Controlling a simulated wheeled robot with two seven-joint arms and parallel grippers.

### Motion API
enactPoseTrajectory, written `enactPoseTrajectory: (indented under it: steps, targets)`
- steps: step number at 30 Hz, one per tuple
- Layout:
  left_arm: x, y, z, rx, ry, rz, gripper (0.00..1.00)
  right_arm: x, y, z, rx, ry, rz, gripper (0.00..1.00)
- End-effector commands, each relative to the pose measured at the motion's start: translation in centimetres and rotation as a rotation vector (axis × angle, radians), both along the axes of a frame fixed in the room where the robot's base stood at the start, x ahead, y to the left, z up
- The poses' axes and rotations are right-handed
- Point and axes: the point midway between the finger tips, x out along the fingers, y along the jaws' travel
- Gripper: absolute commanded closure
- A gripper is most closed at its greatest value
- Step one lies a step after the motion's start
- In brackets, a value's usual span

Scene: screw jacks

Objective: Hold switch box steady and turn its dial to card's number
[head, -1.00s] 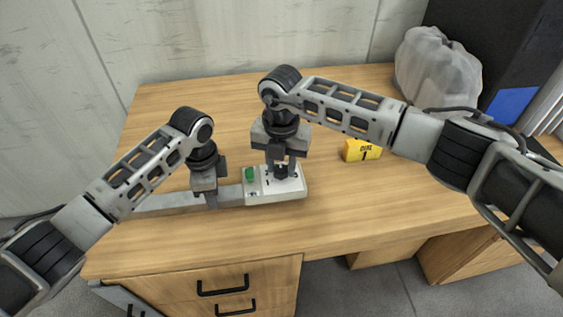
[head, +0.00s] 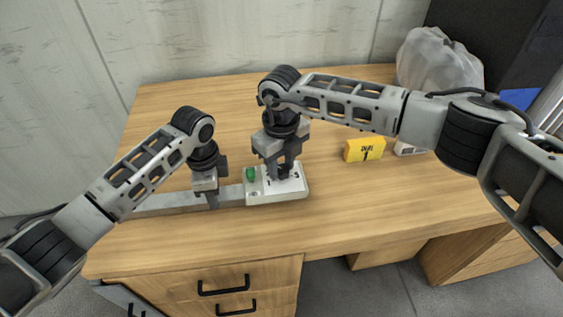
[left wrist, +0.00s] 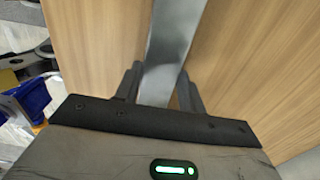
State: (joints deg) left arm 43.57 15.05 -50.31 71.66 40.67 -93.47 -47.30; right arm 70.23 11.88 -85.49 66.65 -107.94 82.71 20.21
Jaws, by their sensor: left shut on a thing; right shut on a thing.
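The switch box (head: 291,194) is a pale box with a green part (head: 250,174) and a dial at its face. A long grey bar (head: 165,204) runs left from it along the desk. My left gripper (head: 211,200) is shut on this bar; the left wrist view shows the bar (left wrist: 172,45) between its fingers (left wrist: 158,88). My right gripper (head: 281,172) is over the box face, shut on the dial, which its fingers mostly hide. The yellow card (head: 364,150) stands on the desk right of the box and seems to read "DIAL 1".
A white object (head: 410,148) lies right of the card, partly behind my right arm. A translucent bag (head: 438,62) stands at the back right near a dark box (head: 490,35). The wooden desk (head: 400,210) is clear in front.

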Motion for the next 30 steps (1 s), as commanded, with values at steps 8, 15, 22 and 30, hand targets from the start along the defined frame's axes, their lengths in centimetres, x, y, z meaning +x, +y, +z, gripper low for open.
enactPoseTrajectory:
  steps: [8, 15, 22, 30]
  targets:
    - [0.10, 0.03, 0.09, -0.001, -0.003, 0.001, 1.00, -0.05, 0.05, 0.12, -0.001, -0.001, 0.264, 0.91]
    - [0.10, 0.03, 0.09, -0.001, -0.003, 0.002, 1.00, -0.08, 0.11, 0.16, 0.001, -0.001, 0.492, 0.91]
    - [0.10, 0.04, 0.09, 0.000, -0.003, 0.002, 1.00, -0.15, 0.13, 0.14, 0.001, 0.000, 0.707, 0.91]
    - [0.09, 0.04, 0.08, 0.000, -0.003, 0.002, 1.00, -0.20, 0.13, 0.14, 0.001, 0.000, 0.924, 0.91]
